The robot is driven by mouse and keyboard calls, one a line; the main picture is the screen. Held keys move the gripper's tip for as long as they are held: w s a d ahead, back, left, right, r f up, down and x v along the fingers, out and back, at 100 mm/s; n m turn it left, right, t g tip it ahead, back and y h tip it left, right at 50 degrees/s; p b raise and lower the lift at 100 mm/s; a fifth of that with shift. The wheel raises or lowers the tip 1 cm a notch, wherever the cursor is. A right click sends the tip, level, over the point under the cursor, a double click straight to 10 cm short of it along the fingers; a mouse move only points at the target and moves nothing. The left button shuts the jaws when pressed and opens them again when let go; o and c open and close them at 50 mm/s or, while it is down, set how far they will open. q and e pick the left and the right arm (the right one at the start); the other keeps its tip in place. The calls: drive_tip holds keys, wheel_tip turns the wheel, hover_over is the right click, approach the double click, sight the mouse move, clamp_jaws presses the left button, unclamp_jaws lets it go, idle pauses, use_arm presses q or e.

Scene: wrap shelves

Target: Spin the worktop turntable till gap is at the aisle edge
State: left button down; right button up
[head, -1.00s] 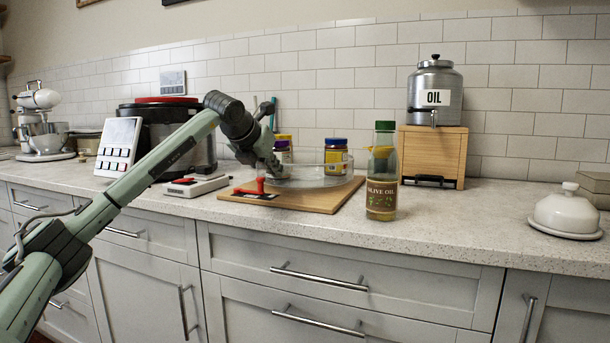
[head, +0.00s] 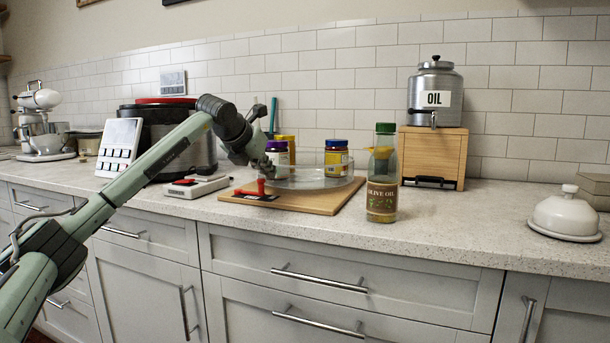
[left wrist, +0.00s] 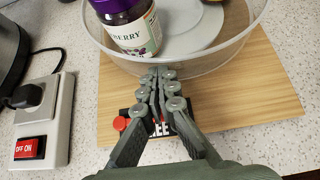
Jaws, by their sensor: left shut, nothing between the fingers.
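The turntable (head: 315,182) is a round tray with a low clear wall, standing on a wooden board (head: 335,200); its wall also shows in the left wrist view (left wrist: 215,52). A purple-lidded jar (head: 277,153) stands on it at the left; its berry label shows in the left wrist view (left wrist: 135,30). I cannot make out the gap. My right gripper is out of view.
A red lever (head: 260,187) with a black label sits at the board's front left. An olive oil bottle (head: 382,180) stands close to the board's right. A switch box (head: 196,186) lies at the left.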

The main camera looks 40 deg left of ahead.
use_arm(q)
drive_tip(key=shift+w+r, duration=0.1)
drive_tip(key=shift+r, duration=0.05)
drive_tip(key=shift+a+p, duration=0.3)
drive_tip(key=shift+a, duration=0.7)
drive_tip(key=shift+a, duration=0.1)
drive_tip(key=shift+w+a+p, duration=0.15)
drive_tip(key=shift+a+p, duration=0.4)
drive_tip(key=shift+a, duration=0.5)
